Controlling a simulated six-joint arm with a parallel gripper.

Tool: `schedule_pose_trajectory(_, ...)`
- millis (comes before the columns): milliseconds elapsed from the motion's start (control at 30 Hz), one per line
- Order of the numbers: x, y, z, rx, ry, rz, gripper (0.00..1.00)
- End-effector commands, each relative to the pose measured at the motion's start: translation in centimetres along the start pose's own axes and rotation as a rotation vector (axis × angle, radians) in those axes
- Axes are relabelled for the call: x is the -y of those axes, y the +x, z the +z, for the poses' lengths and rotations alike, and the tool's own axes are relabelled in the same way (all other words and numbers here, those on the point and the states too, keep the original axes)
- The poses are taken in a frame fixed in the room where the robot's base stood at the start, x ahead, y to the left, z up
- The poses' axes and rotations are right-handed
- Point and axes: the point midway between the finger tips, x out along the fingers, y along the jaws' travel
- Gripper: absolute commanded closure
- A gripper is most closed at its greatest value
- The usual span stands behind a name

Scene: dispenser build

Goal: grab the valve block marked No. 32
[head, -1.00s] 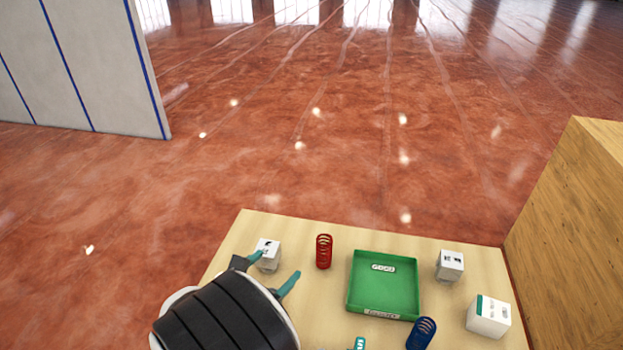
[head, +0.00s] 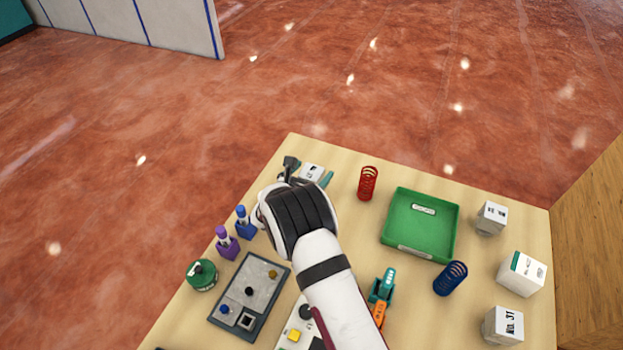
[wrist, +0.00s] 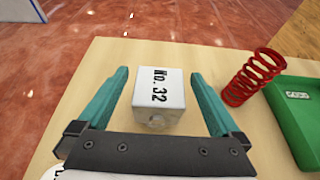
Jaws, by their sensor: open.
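The valve block marked No. 32 (wrist: 159,92) is a small white-grey cube with black lettering on its top. In the wrist view it sits on the table between the two teal fingers of my gripper (wrist: 160,98). The fingers are open, with a gap visible on both sides of the block. In the head view, my gripper (head: 308,174) is at the table's far left corner, and the block (head: 312,171) is partly hidden behind my wrist.
A red spring (head: 368,183) and a green tray (head: 390,228) stand right of the block. Other blocks, including one marked No. 31 (head: 503,326), are along the right edge. A blue spring (head: 450,278), purple holder (head: 227,244) and grey panel (head: 250,292) are nearer.

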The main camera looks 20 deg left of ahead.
Motion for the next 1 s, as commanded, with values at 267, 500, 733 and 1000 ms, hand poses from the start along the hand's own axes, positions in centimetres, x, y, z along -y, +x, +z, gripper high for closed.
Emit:
schedule_pose_trajectory(267, -0.01, -0.03, 0.0, 0.0, 0.0, 0.0, 0.2)
schedule_pose_trajectory(500, -0.01, -0.05, 0.0, 0.0, 0.0, 0.0, 0.63)
schedule_pose_trajectory(733, 0.0, -0.06, 0.0, 0.0, 0.0, 0.0, 1.0)
schedule_pose_trajectory(1000, -0.04, -0.07, 0.11, 0.001, 0.001, 0.0, 1.0)
